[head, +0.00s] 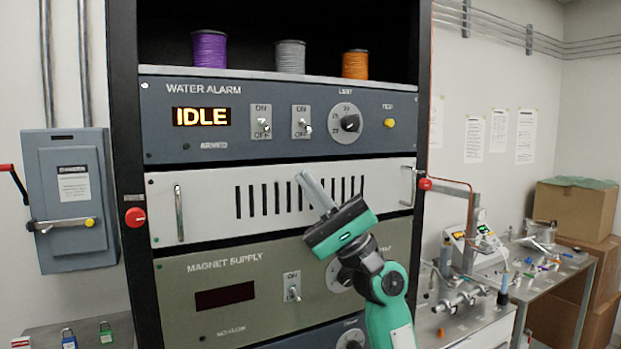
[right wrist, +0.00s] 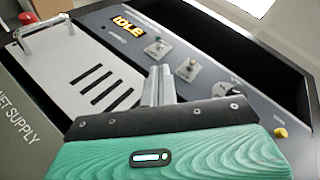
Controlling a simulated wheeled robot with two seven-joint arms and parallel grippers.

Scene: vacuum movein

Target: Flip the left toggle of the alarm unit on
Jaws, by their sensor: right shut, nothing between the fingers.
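The alarm unit (head: 225,150), a blue-grey panel marked WATER ALARM, has a lit IDLE display (head: 201,117). Its left toggle (head: 263,123) sits on a plate marked ON above and OFF below; it also shows in the right wrist view (right wrist: 157,48). A second toggle (head: 301,122) is just right of it, also in the right wrist view (right wrist: 187,69). The lever positions are too small to tell surely. My right gripper (head: 302,177) is shut and empty, below the toggles in front of the white slotted panel, apart from both. My left gripper is not in view.
A round dial (head: 350,123) and yellow button (head: 389,123) are right of the toggles. Below are the white panel with handles (head: 179,213) and the MAGNET SUPPLY unit (head: 225,265) with its own toggle (head: 292,288). Spools (head: 291,57) stand on the shelf above.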

